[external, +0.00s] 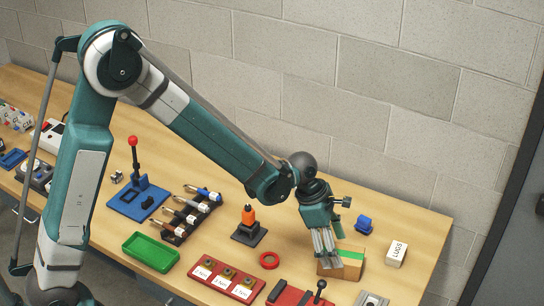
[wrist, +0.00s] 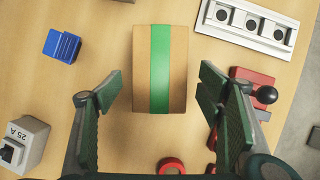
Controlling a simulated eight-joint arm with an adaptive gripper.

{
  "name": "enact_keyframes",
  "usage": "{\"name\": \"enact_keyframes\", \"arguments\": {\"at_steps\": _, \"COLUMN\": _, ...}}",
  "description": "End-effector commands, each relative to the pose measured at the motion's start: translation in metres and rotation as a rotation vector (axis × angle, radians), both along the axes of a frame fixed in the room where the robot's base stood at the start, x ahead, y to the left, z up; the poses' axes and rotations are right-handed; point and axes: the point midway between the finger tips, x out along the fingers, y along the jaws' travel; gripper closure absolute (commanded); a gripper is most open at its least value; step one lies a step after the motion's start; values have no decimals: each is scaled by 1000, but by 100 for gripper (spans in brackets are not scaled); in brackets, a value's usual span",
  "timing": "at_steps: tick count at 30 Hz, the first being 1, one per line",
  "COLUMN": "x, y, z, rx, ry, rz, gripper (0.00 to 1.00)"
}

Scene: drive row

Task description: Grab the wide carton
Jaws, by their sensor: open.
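The wide carton is a brown box with a green band across its top; it stands on the wooden table at the right in the external view (external: 351,267). It also shows at the upper middle in the wrist view (wrist: 143,70). My gripper (external: 326,250) points down over the carton's left part in the external view and hides some of it. In the wrist view my gripper (wrist: 159,92) is open, with one green-padded finger to either side of the carton's near part. Both fingers look apart from the carton, and nothing is held. The height gap is hard to judge.
A blue block (wrist: 62,45) lies left of the carton, and a grey-white box (external: 397,254) stands near it. A white panel with round holes (wrist: 250,24), a red base with a black-knobbed lever (wrist: 262,95) and a red ring (wrist: 171,166) are also close by.

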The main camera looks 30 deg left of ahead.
Motion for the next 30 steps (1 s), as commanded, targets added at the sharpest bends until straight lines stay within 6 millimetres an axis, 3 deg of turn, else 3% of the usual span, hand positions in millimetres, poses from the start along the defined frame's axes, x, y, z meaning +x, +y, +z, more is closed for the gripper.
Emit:
{"name": "enact_keyframes", "arguments": {"at_steps": 17, "x": 1, "y": -3, "z": -7, "rx": 0, "ry": 0, "rz": 0, "gripper": 33}}
{"name": "enact_keyframes", "arguments": {"at_steps": 30, "x": 5, "y": -18, "z": -42, "rx": 0, "ry": 0, "rz": -1, "gripper": 33}}
